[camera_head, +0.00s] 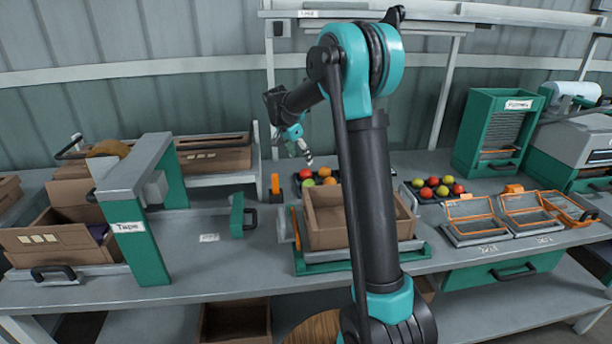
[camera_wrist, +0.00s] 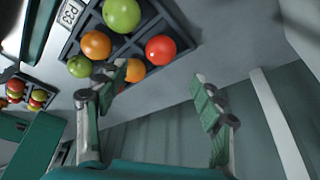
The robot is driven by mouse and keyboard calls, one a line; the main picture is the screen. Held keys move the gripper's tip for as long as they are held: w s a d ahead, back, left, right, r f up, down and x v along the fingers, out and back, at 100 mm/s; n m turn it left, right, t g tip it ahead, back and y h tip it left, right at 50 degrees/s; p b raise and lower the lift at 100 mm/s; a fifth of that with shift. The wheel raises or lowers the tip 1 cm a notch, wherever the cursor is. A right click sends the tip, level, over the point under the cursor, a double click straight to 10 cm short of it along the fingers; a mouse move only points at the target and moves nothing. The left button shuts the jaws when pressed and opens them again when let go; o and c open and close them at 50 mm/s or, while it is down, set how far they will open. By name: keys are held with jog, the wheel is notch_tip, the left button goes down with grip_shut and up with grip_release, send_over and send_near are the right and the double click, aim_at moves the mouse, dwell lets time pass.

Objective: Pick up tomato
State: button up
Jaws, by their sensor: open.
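In the wrist view a dark divided tray (camera_wrist: 178,27) holds several tomatoes. There is a large green tomato (camera_wrist: 122,14), a red tomato (camera_wrist: 160,50), an orange tomato (camera_wrist: 96,45), a smaller green tomato (camera_wrist: 79,66) and another orange tomato (camera_wrist: 133,71). My left finger partly hides that last one. My gripper (camera_wrist: 160,80) is open, with nothing between its fingers. In the head view my gripper (camera_head: 304,155) is above the tray's back left, and the tray is partly hidden behind a cardboard box.
An open cardboard box (camera_head: 325,238) stands in front of the tray. An orange post (camera_head: 275,185) is left of it. A second tomato tray (camera_head: 464,197) is to the right, beyond my arm. A green tape stand (camera_head: 148,235) is at left. A wall lies behind the bench.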

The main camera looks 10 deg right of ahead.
aim_at(305, 170)
jog(key=shift+x, duration=4.3)
jog(key=shift+s+a, duration=0.15)
jog(key=c, duration=0.9)
